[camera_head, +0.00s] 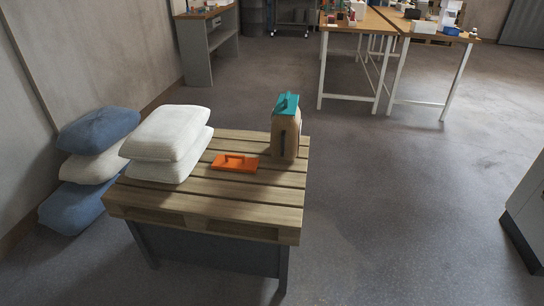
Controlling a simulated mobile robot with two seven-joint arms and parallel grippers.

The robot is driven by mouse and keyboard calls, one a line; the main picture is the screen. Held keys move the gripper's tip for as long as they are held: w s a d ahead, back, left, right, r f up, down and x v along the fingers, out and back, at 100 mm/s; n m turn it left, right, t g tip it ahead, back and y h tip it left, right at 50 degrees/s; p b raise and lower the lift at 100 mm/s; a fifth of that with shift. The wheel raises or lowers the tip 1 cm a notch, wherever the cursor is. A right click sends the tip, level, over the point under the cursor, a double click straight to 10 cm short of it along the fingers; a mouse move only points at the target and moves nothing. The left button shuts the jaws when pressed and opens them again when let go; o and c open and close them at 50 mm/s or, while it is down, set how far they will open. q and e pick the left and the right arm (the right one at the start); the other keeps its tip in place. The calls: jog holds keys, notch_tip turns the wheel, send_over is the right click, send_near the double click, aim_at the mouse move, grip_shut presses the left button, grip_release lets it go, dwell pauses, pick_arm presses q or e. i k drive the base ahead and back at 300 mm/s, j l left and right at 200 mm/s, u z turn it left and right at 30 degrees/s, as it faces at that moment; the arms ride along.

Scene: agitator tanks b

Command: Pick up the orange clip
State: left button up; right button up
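The orange clip (235,163) lies flat on the slatted wooden pallet top (225,203), near its middle. It sits between a stack of white sacks (168,140) on its left and a tan container with a teal top (286,128) on its right. Nothing covers the clip in the head view. Neither of my grippers shows in this view.
Blue and white sacks (75,207) are piled on the floor by the left wall. Workbenches (349,24) with small items stand at the back. A grey cabinet (527,210) is at the right edge. The floor right of the pallet is clear.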

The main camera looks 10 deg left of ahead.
aim_at(229, 162)
jog(key=i+l+z, duration=0.2)
jog(key=z, duration=0.2)
jog(key=i+l+z, duration=0.15)
jog(key=z, duration=0.3)
jog(key=i+z, duration=0.25)
jog(key=z, duration=0.15)
jog(key=i+l, duration=0.15)
jog(key=i, duration=0.5)
jog(key=i+l, duration=0.15)
jog(key=i, duration=0.5)
jog(key=i+u, duration=0.7)
jog(key=i+l+u, duration=0.15)
jog(key=u, duration=0.25)
jog(key=i+u, duration=0.2)
jog(key=u, duration=0.25)
jog(key=i+u, duration=0.15)
jog(key=u, duration=0.3)
jog(key=i+l+u, duration=0.15)
jog(key=u, duration=0.35)
jog(key=i+l+u, duration=0.1)
jog(key=u, duration=0.3)
jog(key=i+l+u, duration=0.2)
jog(key=u, duration=0.2)
jog(key=i, duration=0.05)
